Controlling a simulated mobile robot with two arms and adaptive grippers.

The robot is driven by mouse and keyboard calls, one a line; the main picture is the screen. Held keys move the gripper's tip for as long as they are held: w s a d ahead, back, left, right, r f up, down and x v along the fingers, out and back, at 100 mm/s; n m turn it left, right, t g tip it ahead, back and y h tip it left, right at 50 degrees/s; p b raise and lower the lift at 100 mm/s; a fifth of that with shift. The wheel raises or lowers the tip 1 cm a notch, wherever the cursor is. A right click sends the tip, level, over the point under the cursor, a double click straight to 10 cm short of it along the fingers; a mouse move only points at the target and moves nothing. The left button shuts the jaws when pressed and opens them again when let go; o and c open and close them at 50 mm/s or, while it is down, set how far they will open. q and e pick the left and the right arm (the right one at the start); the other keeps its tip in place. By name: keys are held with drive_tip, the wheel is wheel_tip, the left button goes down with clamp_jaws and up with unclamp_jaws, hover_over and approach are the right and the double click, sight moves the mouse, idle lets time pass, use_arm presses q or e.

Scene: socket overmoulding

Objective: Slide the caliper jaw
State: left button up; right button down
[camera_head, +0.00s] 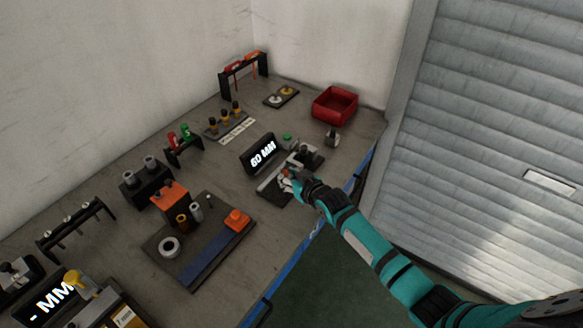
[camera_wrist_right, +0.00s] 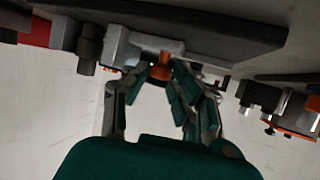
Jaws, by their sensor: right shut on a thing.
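The caliper stands on a dark base plate (camera_head: 271,194) near the front edge of the bench, with its light grey beam (camera_head: 268,184) running along it. A black display (camera_head: 262,154) behind it reads "60 MM". My right gripper (camera_head: 289,178) reaches in from the lower right and covers part of the caliper. In the right wrist view, the right gripper (camera_wrist_right: 160,68) is shut on a small orange knob (camera_wrist_right: 162,66) on the caliper's grey sliding jaw (camera_wrist_right: 150,46). My left gripper is not in view.
A red bin (camera_head: 335,105) stands at the back right. A dark fixture board (camera_head: 190,268) with an orange block (camera_head: 237,219) lies to the left. Another display (camera_head: 50,302) reads "- MM" at the lower left. Bare bench lies between the fixture board and the caliper.

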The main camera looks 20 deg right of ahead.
drive_tip(key=c, duration=1.4)
unclamp_jaws()
drive_tip(key=shift+s+a+f, duration=0.15)
drive_tip(key=shift+a, duration=0.05)
drive_tip(key=shift+o, duration=1.4)
drive_tip(key=shift+s+d+r, duration=0.15)
drive_tip(key=shift+s+r, duration=0.1)
drive_tip(key=shift+s, duration=0.1)
drive_tip(key=v, duration=1.1)
drive_tip(key=shift+s, duration=0.2)
